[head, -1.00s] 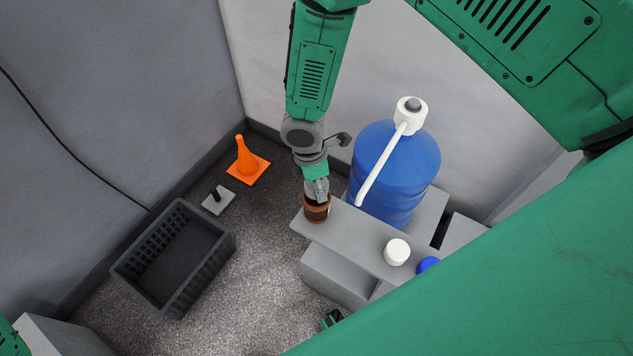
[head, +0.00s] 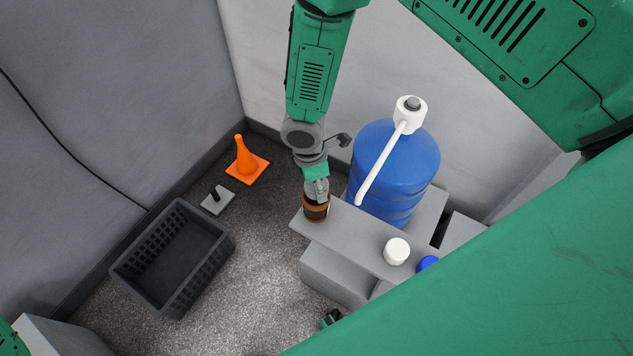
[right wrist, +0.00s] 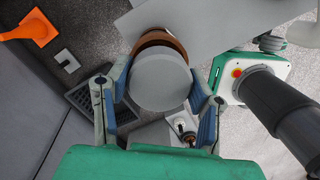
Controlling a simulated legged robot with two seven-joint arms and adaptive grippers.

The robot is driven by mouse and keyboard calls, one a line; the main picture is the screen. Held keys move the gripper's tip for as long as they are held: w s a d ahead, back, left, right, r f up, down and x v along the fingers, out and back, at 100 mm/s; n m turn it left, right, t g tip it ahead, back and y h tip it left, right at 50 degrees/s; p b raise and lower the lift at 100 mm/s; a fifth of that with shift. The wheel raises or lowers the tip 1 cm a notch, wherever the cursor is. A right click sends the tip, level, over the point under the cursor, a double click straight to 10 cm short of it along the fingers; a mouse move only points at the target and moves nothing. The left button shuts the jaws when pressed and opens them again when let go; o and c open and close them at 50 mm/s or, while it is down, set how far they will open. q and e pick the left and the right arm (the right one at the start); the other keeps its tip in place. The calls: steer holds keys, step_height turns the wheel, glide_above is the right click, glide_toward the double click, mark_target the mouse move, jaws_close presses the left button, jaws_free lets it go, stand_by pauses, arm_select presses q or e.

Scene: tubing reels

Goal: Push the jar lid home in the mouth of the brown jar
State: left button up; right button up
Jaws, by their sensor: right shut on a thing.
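The brown jar (head: 316,212) stands at the near left corner of a grey bench in the head view. My right gripper (head: 317,194) reaches down from above, right over the jar's mouth. In the right wrist view its two fingers (right wrist: 160,88) are shut on the round grey jar lid (right wrist: 160,80). The brown jar (right wrist: 163,40) shows as a curved rim behind the lid. The lid covers most of the mouth, so I cannot tell how far in it sits. My left gripper is not clearly in view.
The grey bench (head: 345,233) also bears a white round item (head: 397,251) and a blue one (head: 428,263). A blue drum (head: 395,170) with a white pump stands close behind. A black crate (head: 165,285), a small grey plate (head: 218,202) and an orange cone (head: 245,162) stand on the floor.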

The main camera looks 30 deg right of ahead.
steer(key=shift+f+b, duration=0.75)
steer(key=shift+f, duration=0.45)
steer(key=o, duration=1)
steer(key=shift+o, duration=0.2)
steer(key=shift+r, duration=0.1)
steer(key=shift+r, duration=0.25)
steer(key=r, duration=0.3)
steer(key=a+r, duration=0.1)
steer(key=r, duration=0.7)
steer(key=shift+w+a+r, duration=0.1)
steer(key=shift+w+a, duration=0.15)
